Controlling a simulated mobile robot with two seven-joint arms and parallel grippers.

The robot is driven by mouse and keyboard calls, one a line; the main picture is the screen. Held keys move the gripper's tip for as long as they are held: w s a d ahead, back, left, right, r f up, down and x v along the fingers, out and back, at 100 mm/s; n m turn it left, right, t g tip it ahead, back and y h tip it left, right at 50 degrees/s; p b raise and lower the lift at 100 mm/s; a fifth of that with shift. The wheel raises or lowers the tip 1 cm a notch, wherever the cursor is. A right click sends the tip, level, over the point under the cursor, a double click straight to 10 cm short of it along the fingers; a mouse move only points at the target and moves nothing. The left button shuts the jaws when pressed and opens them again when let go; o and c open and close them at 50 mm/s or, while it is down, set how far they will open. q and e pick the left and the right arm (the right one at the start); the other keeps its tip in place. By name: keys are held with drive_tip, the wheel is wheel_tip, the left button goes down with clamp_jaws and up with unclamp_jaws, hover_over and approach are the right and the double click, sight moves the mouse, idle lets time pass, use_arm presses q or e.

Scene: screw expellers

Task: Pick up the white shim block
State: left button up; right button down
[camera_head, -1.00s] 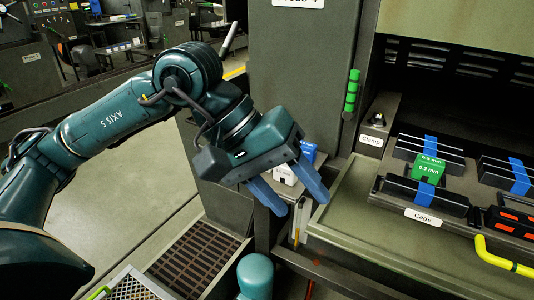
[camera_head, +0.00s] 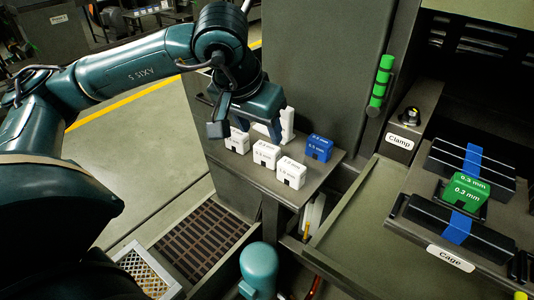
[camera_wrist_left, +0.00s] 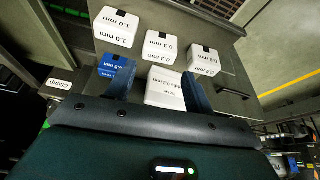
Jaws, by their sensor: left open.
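Three white shim blocks stand in a row on a small grey shelf (camera_head: 262,178): a left one (camera_head: 237,141), a middle one (camera_head: 266,154) and a front right one (camera_head: 291,173). In the left wrist view the blocks read 1.0 mm (camera_wrist_left: 115,30), 0.3 mm (camera_wrist_left: 161,48) and a blurred third label (camera_wrist_left: 204,61). My right gripper is not in view.
A blue block (camera_head: 319,148) stands on the shelf's right. A white upright piece (camera_head: 288,122) is behind the gripper. A green block (camera_head: 467,189) sits in the dark cage on the right. A grey cabinet wall rises behind the shelf.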

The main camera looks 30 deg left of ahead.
sight(267, 146)
use_arm(q)
drive_tip(key=x, duration=0.5)
drive_tip(key=shift+d+f+p, duration=0.1)
drive_tip(key=shift+f+p, duration=0.05)
drive_tip(key=shift+p, duration=0.15)
drive_tip(key=c, duration=0.6)
